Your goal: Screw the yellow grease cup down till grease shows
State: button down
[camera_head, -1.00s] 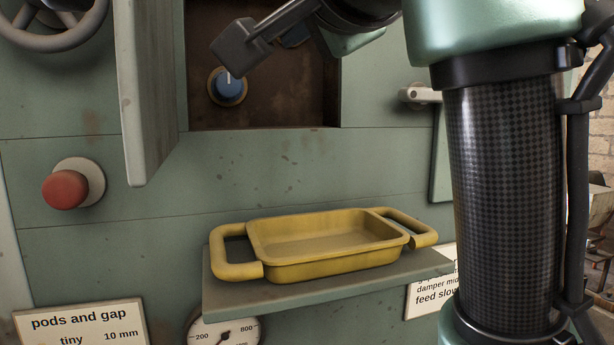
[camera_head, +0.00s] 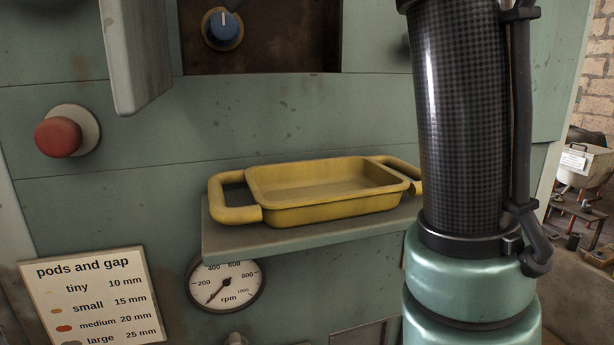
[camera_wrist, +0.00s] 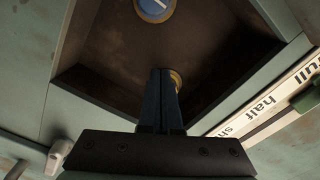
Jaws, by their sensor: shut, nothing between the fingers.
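No yellow grease cup can be made out in either current view. My gripper (camera_wrist: 162,73) is shut and empty in the wrist view, its dark fingers pointing into a brown recess (camera_wrist: 112,72). A brass-coloured ring (camera_wrist: 176,79) shows just behind the fingertips; what it belongs to is mostly hidden by them. A blue knob (camera_wrist: 154,7) with a white mark and brass collar sits further up in the recess. The same knob (camera_head: 222,29) shows at the top of the head view, where most of my gripper is out of frame.
A yellow tray (camera_head: 328,210) with two handles rests on a green shelf (camera_head: 225,240). Below are an rpm gauge (camera_head: 226,287) and a "pods and gap" sign (camera_head: 92,298). A red button (camera_head: 60,136) and an open door (camera_head: 136,55) are left. A full-half-shut scale (camera_wrist: 268,103) lies right of the recess.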

jog(key=shift+r, duration=0.35)
dwell(0.3)
jog(key=shift+r, duration=0.15)
jog(key=shift+s+a+r, duration=0.1)
jog(key=shift+a+r, duration=0.15)
jog(key=shift+r, duration=0.4)
dwell(0.4)
jog(key=shift+a, duration=0.3)
jog(key=shift+s+f, duration=0.1)
jog(key=shift+s, duration=0.05)
jog(key=shift+b+v, duration=1.2)
jog(key=shift+v, duration=1.75)
jog(key=shift+a, duration=0.1)
